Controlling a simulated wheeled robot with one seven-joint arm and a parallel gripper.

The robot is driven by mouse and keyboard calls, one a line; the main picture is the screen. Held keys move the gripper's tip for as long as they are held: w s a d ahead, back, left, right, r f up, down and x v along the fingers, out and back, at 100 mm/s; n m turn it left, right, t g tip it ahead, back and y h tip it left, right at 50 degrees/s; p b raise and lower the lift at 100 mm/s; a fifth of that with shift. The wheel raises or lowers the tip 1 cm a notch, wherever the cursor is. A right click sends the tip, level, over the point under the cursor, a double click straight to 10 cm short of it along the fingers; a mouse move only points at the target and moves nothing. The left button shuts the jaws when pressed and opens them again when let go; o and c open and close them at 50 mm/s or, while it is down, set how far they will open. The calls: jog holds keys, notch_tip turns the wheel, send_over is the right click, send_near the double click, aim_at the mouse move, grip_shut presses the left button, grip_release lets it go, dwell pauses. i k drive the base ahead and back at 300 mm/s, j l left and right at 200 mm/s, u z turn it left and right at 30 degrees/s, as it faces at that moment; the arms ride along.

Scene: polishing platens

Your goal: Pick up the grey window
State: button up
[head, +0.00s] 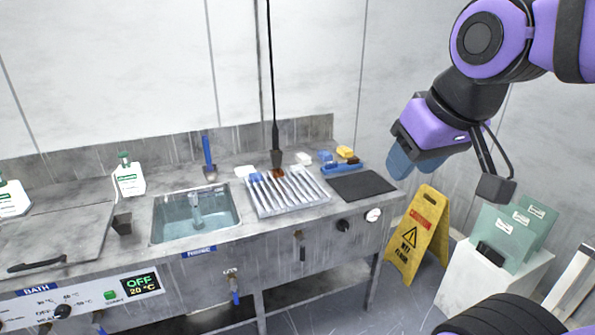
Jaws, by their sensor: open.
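I cannot pick out a grey window with certainty. A dark grey flat rectangle (360,186) lies on the right end of the counter, and I cannot tell whether it is a mat or a pane. A ribbed pale rack (318,198) lies left of it. My gripper (413,170), with blue fingers, is open in the air above and right of the dark rectangle. It touches nothing that I can see, and the space between its fingers is hard to make out.
A sink (157,230) with water is set in the grey counter (255,226). A black tool (277,158) hangs over the rack. Blue and yellow items lie behind the dark rectangle. A yellow wet-floor sign (420,232) and a white block (490,289) with greenish panels (507,238) stand right.

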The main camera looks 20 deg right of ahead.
aim_at(296, 169)
jog(key=i+l, duration=0.25)
jog(key=i, duration=0.2)
jog(key=i+l, duration=0.25)
jog(key=i, duration=0.15)
jog(key=i+l, duration=0.25)
jog(key=i, duration=0.2)
jog(key=i+l, duration=0.2)
jog(key=i, duration=0.2)
